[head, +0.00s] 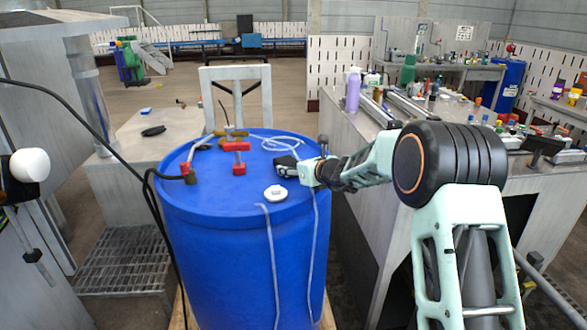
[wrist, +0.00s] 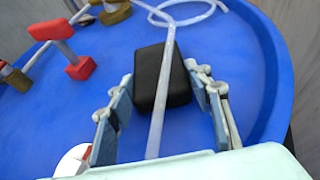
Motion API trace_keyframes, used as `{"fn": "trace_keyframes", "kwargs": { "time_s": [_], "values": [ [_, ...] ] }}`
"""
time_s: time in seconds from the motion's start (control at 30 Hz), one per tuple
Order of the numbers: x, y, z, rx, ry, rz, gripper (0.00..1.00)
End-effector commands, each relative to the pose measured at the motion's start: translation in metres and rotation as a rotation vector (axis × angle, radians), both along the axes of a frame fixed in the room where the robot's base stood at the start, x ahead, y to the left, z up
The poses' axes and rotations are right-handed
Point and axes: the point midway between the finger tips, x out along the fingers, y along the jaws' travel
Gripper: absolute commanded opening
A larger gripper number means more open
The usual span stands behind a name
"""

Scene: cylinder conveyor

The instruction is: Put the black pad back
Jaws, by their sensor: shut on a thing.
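The black pad (wrist: 163,68) is a dark rounded block at the blue drum's top, between the two fingers of my gripper (wrist: 162,88). In the head view the pad (head: 285,162) shows at the tip of my gripper (head: 298,168), near the right part of the lid. A clear tube (wrist: 157,115) passes across the pad in the wrist view. I cannot tell whether the pad touches the lid. The blue drum (head: 240,245) stands upright.
A red-handled valve fitting (head: 236,155) stands left of the pad on the lid. A white cap (head: 275,193) lies in front. Tube coils (head: 282,143) lie behind. Another black item (head: 153,131) lies on the grey table at left. A cluttered workbench (head: 345,125) stands at right.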

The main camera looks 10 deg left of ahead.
Motion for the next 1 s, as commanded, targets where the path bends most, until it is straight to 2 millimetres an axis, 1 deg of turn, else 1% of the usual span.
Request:
{"fn": "trace_keyframes", "kwargs": {
  "time_s": [0.17, 0.2, 0.33, 0.6, 0.77, 0.87, 1.0],
  "values": [
    [0.0, 0.0, -0.005, 0.0, 0.0, 0.0, 0.3],
    [0.0, 0.0, -0.003, 0.0, 0.0, 0.0, 0.49],
    [0.0, 0.0, -0.003, 0.0, 0.0, 0.0, 0.64],
    [0.0, 0.0, -0.003, 0.0, 0.0, 0.0, 0.64],
    [-0.001, -0.001, 0.003, 0.0, 0.0, 0.0, 0.64],
    [-0.01, -0.01, 0.006, -0.001, 0.0, -0.002, 0.64],
    [-0.028, -0.025, 0.016, 0.0, -0.001, -0.002, 0.64]
  ]
}}
